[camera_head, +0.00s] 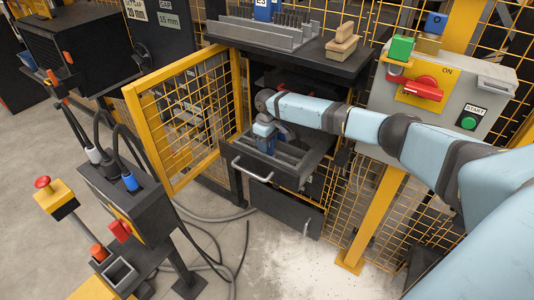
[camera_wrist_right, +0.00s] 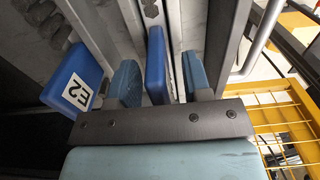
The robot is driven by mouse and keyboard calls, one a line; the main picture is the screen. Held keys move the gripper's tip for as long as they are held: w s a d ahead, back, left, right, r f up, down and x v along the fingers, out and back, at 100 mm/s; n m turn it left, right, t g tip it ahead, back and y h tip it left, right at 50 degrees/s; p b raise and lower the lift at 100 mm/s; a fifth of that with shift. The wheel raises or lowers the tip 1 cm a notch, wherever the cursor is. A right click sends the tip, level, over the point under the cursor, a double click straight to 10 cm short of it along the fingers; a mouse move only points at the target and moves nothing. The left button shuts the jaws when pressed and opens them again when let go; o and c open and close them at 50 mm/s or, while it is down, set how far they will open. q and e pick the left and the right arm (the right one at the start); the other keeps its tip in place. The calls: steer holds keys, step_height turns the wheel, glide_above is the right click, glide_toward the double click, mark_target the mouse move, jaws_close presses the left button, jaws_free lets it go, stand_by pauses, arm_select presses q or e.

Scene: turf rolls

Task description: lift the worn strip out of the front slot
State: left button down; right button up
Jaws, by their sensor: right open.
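My right gripper (camera_wrist_right: 160,85) is over the pulled-out drawer (camera_head: 290,172), which has several slots running across it. In the wrist view its two grey-blue fingers are open, one on each side of an upright blue tab (camera_wrist_right: 156,65), with gaps visible. The tab seems to belong to a strip in the slot nearest the drawer's front handle; its wear cannot be told. In the head view my right gripper (camera_head: 265,140) partly hides the blue pieces. My left gripper is out of view.
A rack (camera_head: 270,34) with a blue E3 block (camera_head: 264,10) stands above the drawer, beside a wooden block (camera_head: 342,42). An open yellow mesh door (camera_head: 180,120) stands left. A control box (camera_head: 440,92) is right. Cables lie on the floor.

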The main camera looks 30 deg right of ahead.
jaws_close()
steer(key=shift+w, duration=0.1)
